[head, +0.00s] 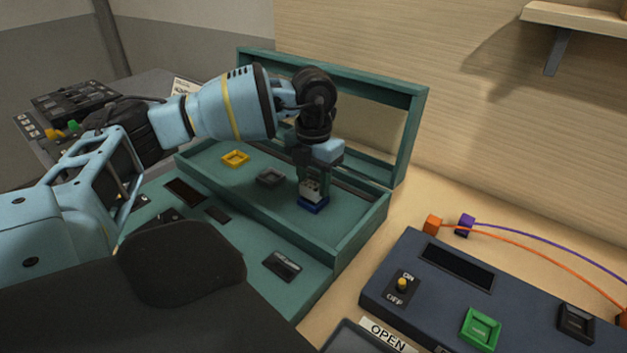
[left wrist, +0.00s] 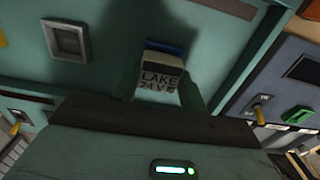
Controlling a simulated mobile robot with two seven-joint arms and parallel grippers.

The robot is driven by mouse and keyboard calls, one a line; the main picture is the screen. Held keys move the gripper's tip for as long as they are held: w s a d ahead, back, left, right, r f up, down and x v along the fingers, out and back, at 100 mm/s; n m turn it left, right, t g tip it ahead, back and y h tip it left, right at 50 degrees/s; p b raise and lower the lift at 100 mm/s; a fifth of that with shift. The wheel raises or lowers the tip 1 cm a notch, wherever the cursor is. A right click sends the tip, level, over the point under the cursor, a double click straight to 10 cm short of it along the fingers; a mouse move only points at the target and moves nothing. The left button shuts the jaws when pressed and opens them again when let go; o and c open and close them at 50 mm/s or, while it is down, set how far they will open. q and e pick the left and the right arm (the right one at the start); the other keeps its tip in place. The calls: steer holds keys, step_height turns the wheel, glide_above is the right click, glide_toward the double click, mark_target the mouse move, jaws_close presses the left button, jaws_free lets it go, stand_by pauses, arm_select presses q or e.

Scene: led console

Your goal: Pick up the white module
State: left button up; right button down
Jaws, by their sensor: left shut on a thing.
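The white module (head: 310,188) is between the fingers of my left gripper (head: 312,178), over the blue socket (head: 313,205) in the teal console's recessed tray. In the left wrist view the white module (left wrist: 161,80) carries dark lettering reading "LAKE" with a second line below. The fingers of my left gripper (left wrist: 161,95) are on both sides of it, shut on it. A blue edge (left wrist: 165,47) shows just beyond the module. I cannot tell whether the module still touches the blue socket. My right gripper is not in view.
The teal console (head: 345,240) has a raised frame (head: 418,125) behind the tray. A yellow socket (head: 235,158) and a grey socket (head: 270,178) lie left of the module. A dark blue console (head: 400,265) with a switch, green button and cables stands at right. A shelf (head: 575,17) is above.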

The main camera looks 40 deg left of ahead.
mark_target(314, 186)
arm_select(q)
steer(key=shift+r, duration=0.55)
steer(key=shift+s+d+r, duration=0.15)
steer(key=shift+d+r, duration=0.05)
steer(key=shift+r, duration=0.3)
steer(key=shift+s+d+r, duration=0.15)
steer(key=shift+d+r, duration=0.05)
steer(key=shift+r, duration=0.25)
steer(key=s+d+r, duration=0.1)
steer(key=s+d, duration=0.9)
steer(key=d, duration=0.1)
steer(key=shift+s+r, duration=0.2)
steer(key=shift+s, duration=0.1)
